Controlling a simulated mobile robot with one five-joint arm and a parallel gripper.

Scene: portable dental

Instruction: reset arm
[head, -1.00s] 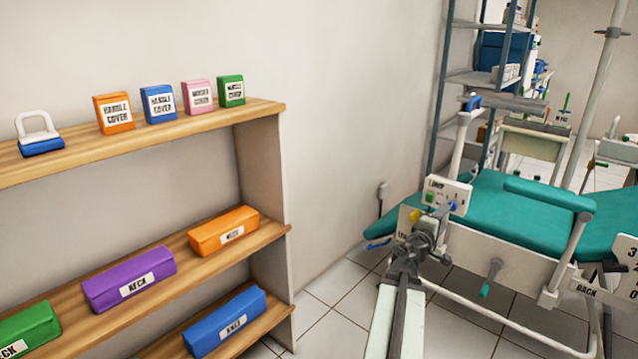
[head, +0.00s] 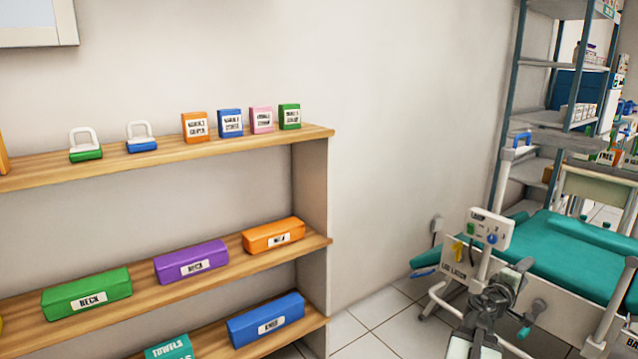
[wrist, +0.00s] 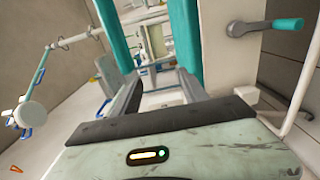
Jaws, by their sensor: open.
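My gripper (wrist: 160,88) is open and empty in the wrist view, with its two fingers apart. In the head view the dark end of my arm (head: 498,292) shows at the lower right, in front of the teal dental chair (head: 560,252). From this angle I cannot tell how far it is from the chair. In the wrist view a teal-handled lever (wrist: 266,27) on a pale panel is to the right of the fingers.
A wooden shelf unit (head: 318,190) at the left holds coloured boxes, including a purple one (head: 191,262), and small handled items. A control box (head: 489,229) stands on a post beside the chair. A metal rack (head: 562,140) is behind. Tiled floor (head: 375,308) is clear between shelf and chair.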

